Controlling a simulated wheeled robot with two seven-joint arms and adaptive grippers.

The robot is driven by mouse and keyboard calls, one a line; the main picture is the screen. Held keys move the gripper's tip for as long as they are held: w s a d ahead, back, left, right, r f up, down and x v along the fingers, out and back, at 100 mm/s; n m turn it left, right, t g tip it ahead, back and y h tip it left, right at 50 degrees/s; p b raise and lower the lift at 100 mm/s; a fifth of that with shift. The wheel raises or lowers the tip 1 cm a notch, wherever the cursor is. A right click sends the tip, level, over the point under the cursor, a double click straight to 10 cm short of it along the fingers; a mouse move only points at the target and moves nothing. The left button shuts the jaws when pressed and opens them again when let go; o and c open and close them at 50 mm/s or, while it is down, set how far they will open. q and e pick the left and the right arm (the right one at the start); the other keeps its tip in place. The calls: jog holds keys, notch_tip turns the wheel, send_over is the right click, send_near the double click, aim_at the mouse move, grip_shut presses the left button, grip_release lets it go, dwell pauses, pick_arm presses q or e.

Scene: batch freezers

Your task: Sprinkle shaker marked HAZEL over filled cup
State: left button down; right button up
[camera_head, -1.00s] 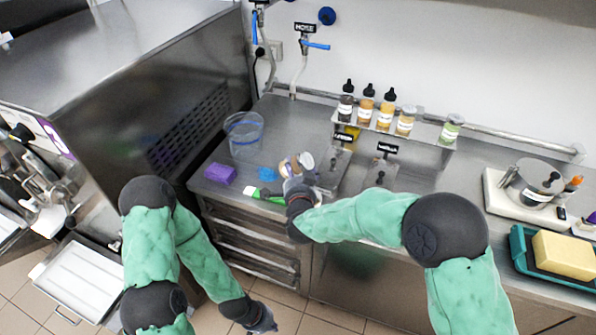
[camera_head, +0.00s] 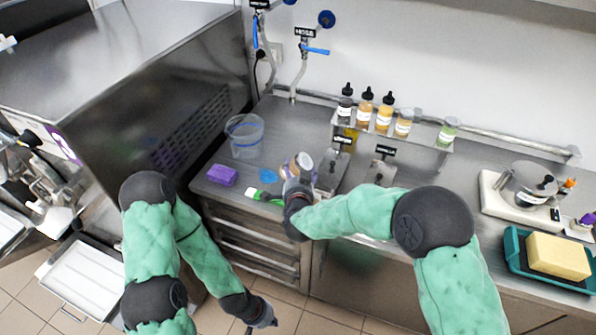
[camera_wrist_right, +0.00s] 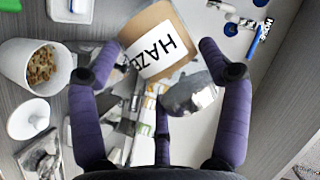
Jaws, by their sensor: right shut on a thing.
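The shaker (camera_wrist_right: 155,45) has a tan body, a white label whose visible letters read "HAZE", and a shiny metal dome at one end. My right gripper (camera_wrist_right: 160,72) is shut on it; the shaker also shows in the head view (camera_head: 304,160), over the counter's front part. A white cup (camera_wrist_right: 35,65) with brown pieces in it stands left of the shaker in the wrist view, apart from it. I cannot clearly pick out the cup in the head view. My left gripper (camera_head: 265,317) hangs low in front of the drawers, away from the counter; its fingers are too small to judge.
Several bottles and jars stand on a raised rack (camera_head: 390,134) behind. A teal tray (camera_head: 518,262) with a yellow sponge is far right.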

aim_at(298, 166)
jog(key=shift+r+n+g+h+p, duration=0.45)
jog(key=shift+r+n+p, duration=0.5)
jog(key=shift+p, duration=2)
jog(key=shift+f, duration=0.1)
jog(key=shift+r+n+h+p, duration=0.25)
jog(key=shift+n+p, duration=0.1)
jog(key=shift+p, duration=0.6)
jog(key=shift+r+n+g+h+p, duration=0.25)
jog(key=shift+n+p, duration=0.25)
jog(key=shift+p, duration=0.65)
jog(key=shift+r+n+g+h+p, duration=0.15)
jog(key=shift+n+h+p, duration=0.3)
jog(key=shift+p, duration=0.7)
jog(key=shift+r+n+h+p, duration=0.45)
jog(key=shift+n+p, duration=0.4)
jog(key=shift+p, duration=0.9)
jog(key=shift+f, duration=0.1)
jog(key=s+p, duration=0.1)
jog(key=s, duration=0.4)
jog(key=s+p, duration=0.1)
jog(key=s, duration=0.4)
jog(key=s+d+p, duration=0.1)
jog(key=s, duration=0.4)
